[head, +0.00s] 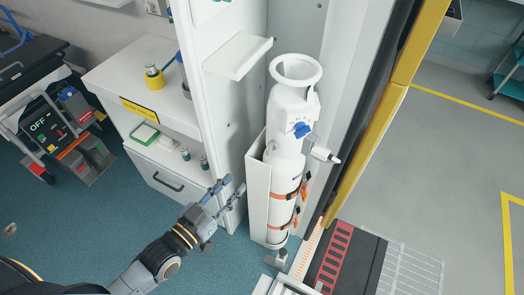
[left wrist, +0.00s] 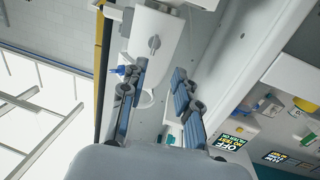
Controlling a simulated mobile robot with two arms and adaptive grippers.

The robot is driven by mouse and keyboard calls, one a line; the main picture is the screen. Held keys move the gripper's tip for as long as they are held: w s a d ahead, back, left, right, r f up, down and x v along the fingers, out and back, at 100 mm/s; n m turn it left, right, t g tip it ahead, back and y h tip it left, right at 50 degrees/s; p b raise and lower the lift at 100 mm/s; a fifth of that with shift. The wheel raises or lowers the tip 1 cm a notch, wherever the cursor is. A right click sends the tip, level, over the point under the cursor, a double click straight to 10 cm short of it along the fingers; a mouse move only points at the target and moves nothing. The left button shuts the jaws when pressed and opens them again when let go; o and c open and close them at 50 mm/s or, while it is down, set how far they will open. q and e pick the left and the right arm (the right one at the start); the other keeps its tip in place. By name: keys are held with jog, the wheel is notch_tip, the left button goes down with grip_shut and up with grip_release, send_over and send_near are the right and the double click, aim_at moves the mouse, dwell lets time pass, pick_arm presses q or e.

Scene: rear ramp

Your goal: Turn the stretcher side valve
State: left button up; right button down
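A white cylinder (head: 285,165) stands upright in a white wall holder (head: 256,190), held by orange straps (head: 287,195). My left gripper (head: 229,191) is open and empty, to the left of the holder and apart from the cylinder. In the left wrist view my left gripper (left wrist: 158,98) shows two spread fingers with nothing between them. A small blue part (left wrist: 118,71) shows beside the left finger. My right gripper is not in view.
A white cabinet (head: 172,185) with shelves, small bottles and a drawer stands left of the holder. A white ledge (head: 238,56) juts out above. A stretcher (head: 28,62) is at far left. A yellow door frame (head: 388,115) and ramp (head: 345,258) lie to the right.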

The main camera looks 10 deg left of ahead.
aim_at(272, 147)
pick_arm(q)
jog(key=r+p+x, duration=0.1)
jog(key=x, duration=1.3)
jog(key=shift+d+r, duration=0.15)
jog(key=shift+r, duration=0.25)
jog(key=shift+s, duration=0.1)
grip_shut()
